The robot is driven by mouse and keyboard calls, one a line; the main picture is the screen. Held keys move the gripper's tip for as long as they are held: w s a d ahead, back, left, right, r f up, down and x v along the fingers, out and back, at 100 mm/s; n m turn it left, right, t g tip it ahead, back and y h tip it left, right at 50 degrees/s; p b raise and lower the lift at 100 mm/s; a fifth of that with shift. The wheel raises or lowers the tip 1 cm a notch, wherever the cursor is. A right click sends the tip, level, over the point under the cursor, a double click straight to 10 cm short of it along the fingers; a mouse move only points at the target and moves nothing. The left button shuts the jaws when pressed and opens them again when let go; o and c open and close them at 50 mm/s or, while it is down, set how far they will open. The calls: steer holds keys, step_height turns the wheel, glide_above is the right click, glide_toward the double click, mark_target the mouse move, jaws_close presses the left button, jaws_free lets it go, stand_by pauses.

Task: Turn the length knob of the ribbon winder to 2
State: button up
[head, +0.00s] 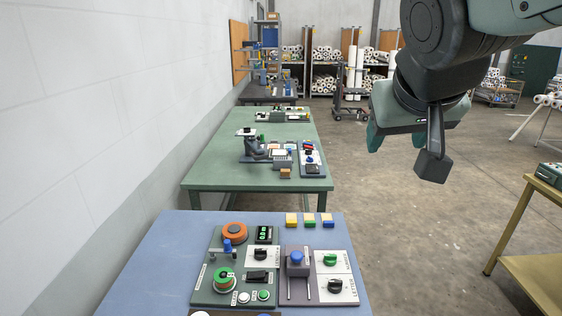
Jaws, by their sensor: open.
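The ribbon winder (203,284) is a dark green panel on the blue table in the foreground. It carries an orange spool (235,233), a blue-topped post, a green-rimmed reel (224,279) and a display with green digits (263,234). A black knob (261,254) on a white plate sits below the display; its label and pointer setting are too small to read, so I cannot tell whether it is the length knob. My gripper (397,137) hangs open and empty at the upper right, apart from the winder, with its teal fingers pointing down.
Right of the winder stand a blue-topped press unit (296,262) and a white plate with a green knob (330,259) and black knob (335,286). Several coloured blocks (309,220) lie behind them. A green table (215,165) stands beyond; open floor (430,240) lies to the right.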

steer(key=shift+o, duration=0.4)
steer(key=w+r+n+t, duration=0.1)
steer(key=w+r+t, duration=0.1)
steer(key=w, duration=1)
steer(key=shift+w+d+r+t+h, duration=0.2)
steer(key=shift+d+r+t+h, duration=0.1)
steer(key=shift+d, duration=0.15)
steer(key=w+a+n+t+y, duration=0.1)
steer(key=w+a+n+t, duration=0.15)
steer(key=w, duration=0.75)
steer(key=w+a+f+n+g+y, duration=0.1)
steer(key=w+a+f+n+y, duration=0.3)
steer(key=w+a+f+n, duration=0.45)
steer(key=n+g+h, duration=0.3)
steer(key=n+g, duration=0.3)
steer(key=g, duration=0.7)
glide_above(260, 250)
step_height(260, 250, down, 31)
steer(key=shift+t, duration=0.25)
step_height(260, 250, down, 10)
steer(key=shift+f, duration=0.1)
